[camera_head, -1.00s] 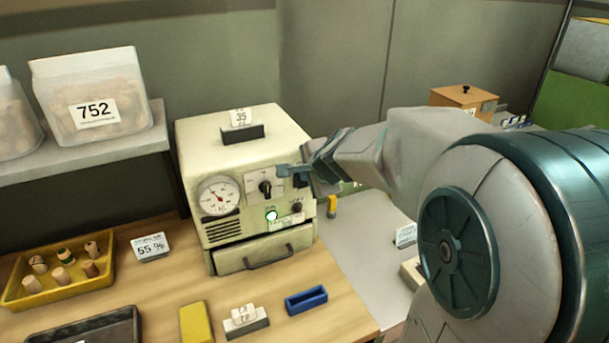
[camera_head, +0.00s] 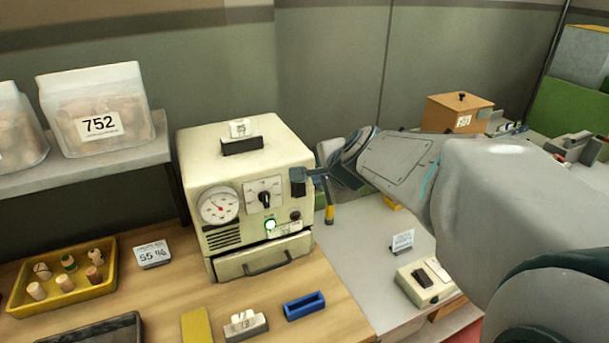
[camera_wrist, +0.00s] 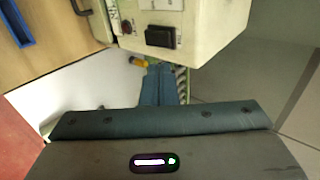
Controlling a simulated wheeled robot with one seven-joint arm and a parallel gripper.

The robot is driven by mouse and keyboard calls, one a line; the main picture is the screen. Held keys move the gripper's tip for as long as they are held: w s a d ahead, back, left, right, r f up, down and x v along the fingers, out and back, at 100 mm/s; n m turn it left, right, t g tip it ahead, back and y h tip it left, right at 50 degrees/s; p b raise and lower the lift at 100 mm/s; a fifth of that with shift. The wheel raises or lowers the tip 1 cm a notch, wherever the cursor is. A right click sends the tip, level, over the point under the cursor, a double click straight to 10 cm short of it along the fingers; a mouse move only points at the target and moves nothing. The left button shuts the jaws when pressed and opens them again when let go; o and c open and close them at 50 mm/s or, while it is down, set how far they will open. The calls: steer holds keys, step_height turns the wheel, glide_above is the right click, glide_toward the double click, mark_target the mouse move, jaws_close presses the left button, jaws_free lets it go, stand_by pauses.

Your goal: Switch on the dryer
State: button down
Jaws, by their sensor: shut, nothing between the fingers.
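The dryer (camera_head: 240,155) is a cream box on the wooden bench, with a round gauge (camera_head: 218,206), a pointer knob (camera_head: 264,199) and a drawer below. Its small round lamp (camera_head: 270,225) glows green. A black switch (camera_head: 297,182) sits at the upper right of its front; it also shows in the wrist view (camera_wrist: 160,36). My gripper (camera_head: 310,174) is shut and empty, its tips close to the switch from the right. In the wrist view its teal fingers (camera_wrist: 160,70) point at the switch; I cannot tell if they touch it. The switch's position is unclear.
A yellow tray of corks (camera_head: 62,280) and a 55 % card (camera_head: 152,254) stand left of the dryer. A blue tray (camera_head: 304,305) lies in front. A cream switch box (camera_head: 426,283) and a wooden box (camera_head: 456,112) are to the right.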

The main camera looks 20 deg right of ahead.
steer(key=s+r, duration=0.1)
steer(key=r, duration=0.2)
steer(key=s+r, duration=0.1)
steer(key=shift+s+a+r, duration=0.1)
steer(key=shift+s+r, duration=0.15)
steer(key=shift+s, duration=0.05)
steer(key=s+a+f+n+g, duration=0.2)
steer(key=s+f+n+g, duration=0.1)
steer(key=s+f+n, duration=0.3)
steer(key=s+a+f+n+g+h, duration=0.1)
steer(key=s+f+n, duration=0.4)
steer(key=s+n, duration=0.5)
steer(key=shift+s+a+f+g, duration=0.25)
steer(key=shift+a+f+g, duration=0.25)
steer(key=shift+g, duration=0.6)
steer(key=shift+r, duration=0.1)
